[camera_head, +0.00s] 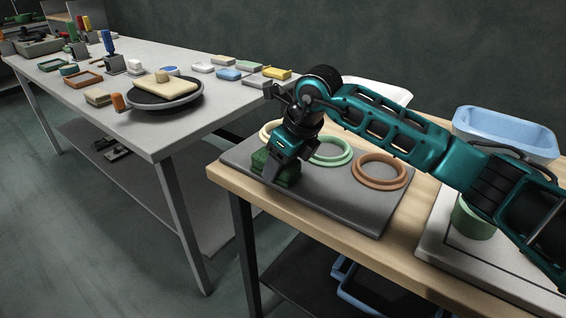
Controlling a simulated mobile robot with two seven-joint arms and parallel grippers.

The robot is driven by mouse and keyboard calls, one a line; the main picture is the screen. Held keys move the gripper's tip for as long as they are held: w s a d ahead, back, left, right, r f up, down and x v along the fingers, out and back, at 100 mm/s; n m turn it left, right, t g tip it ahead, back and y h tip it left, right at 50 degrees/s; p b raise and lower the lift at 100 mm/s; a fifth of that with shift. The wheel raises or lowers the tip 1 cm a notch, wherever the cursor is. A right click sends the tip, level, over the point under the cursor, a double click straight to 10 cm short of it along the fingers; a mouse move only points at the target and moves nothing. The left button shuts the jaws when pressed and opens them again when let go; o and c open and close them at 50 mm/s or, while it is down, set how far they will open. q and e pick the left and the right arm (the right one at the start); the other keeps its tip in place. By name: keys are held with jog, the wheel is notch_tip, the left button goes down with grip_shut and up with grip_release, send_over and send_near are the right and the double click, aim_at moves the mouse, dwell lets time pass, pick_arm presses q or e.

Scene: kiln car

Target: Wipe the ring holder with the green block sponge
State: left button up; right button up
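The ring holder is a dark grey flat board (335,202) on the wooden table. It carries a cream ring (265,131), a green ring (331,163) and a terracotta ring (379,185). My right arm reaches in from the right across the board. My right gripper (277,160) points down at the board's left part, with its fingers around the green block sponge (291,176). The sponge appears to touch the board near its front left edge. The gripper hides part of the sponge and the cream ring. My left gripper is out of view.
A blue basin (506,131) stands at the back right, with a white basin (377,91) behind my arm. A green cylinder (472,219) stands on a pale board (490,262) at right. The grey table (200,122) at left holds several blocks and a dark round dish (164,97).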

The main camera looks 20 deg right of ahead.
aim_at(262, 151)
jog(key=shift+w+a+b, duration=0.25)
jog(key=shift+w+a, duration=0.65)
jog(key=shift+w, duration=0.2)
jog(key=shift+w+a+b, duration=0.25)
jog(key=shift+w+a, duration=0.6)
jog(key=shift+w, duration=0.25)
jog(key=shift+s+d+p, duration=0.35)
jog(key=shift+s+d, duration=0.6)
jog(key=shift+s+d+f, duration=0.1)
jog(key=shift+s+d, duration=0.9)
jog(key=shift+s, duration=0.25)
